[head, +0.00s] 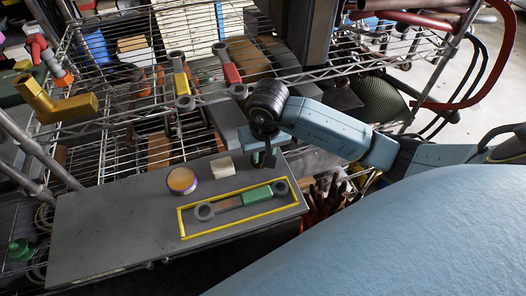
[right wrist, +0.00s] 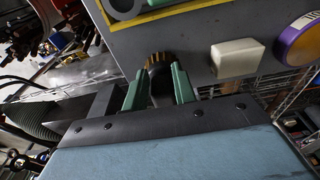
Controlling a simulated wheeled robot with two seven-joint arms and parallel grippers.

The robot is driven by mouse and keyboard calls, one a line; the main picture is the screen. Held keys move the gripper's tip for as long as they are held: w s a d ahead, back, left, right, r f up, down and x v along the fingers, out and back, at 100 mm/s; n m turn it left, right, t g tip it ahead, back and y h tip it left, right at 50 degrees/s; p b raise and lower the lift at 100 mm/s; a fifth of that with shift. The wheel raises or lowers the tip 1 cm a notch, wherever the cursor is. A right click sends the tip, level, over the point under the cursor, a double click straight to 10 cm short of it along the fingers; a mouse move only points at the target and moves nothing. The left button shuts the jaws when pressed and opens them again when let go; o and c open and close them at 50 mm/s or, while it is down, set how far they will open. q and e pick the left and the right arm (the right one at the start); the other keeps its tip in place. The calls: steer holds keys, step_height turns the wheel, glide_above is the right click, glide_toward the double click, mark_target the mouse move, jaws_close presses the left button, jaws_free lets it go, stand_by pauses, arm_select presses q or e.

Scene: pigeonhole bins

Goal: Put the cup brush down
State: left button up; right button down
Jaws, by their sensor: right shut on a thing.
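My right gripper (head: 263,158) is over the back right part of the grey board (head: 110,225), behind the yellow outlined rectangle (head: 180,222). In the right wrist view its green fingers (right wrist: 160,88) are shut on the cup brush (right wrist: 159,60), a dark round body with a ring of brown bristles. The bristle end points away from the palm, towards the board. I cannot tell whether the bristles touch it. In the head view the brush is mostly hidden by the gripper. My left gripper is not in view.
A green-and-grey tool with ringed ends (head: 257,196) lies inside the yellow outline. A white block (head: 222,168) and a purple-rimmed orange roll (head: 182,180) stand left of my gripper. The board's left part is bare. Wire shelves with tools (head: 232,74) stand behind.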

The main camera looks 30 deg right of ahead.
steer(key=shift+w, duration=0.1)
steer(key=shift+f, duration=0.2)
steer(key=c, duration=1.5)
jaws_free()
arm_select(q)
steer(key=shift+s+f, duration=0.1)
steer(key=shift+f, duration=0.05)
arm_select(e)
steer(key=o, duration=0.4)
steer(key=shift+r, duration=0.15)
steer(key=r, duration=0.4)
steer(key=s+r, duration=0.1)
steer(key=r, duration=0.7)
steer(key=shift+s+a, duration=0.2)
steer(key=shift+s, duration=0.1)
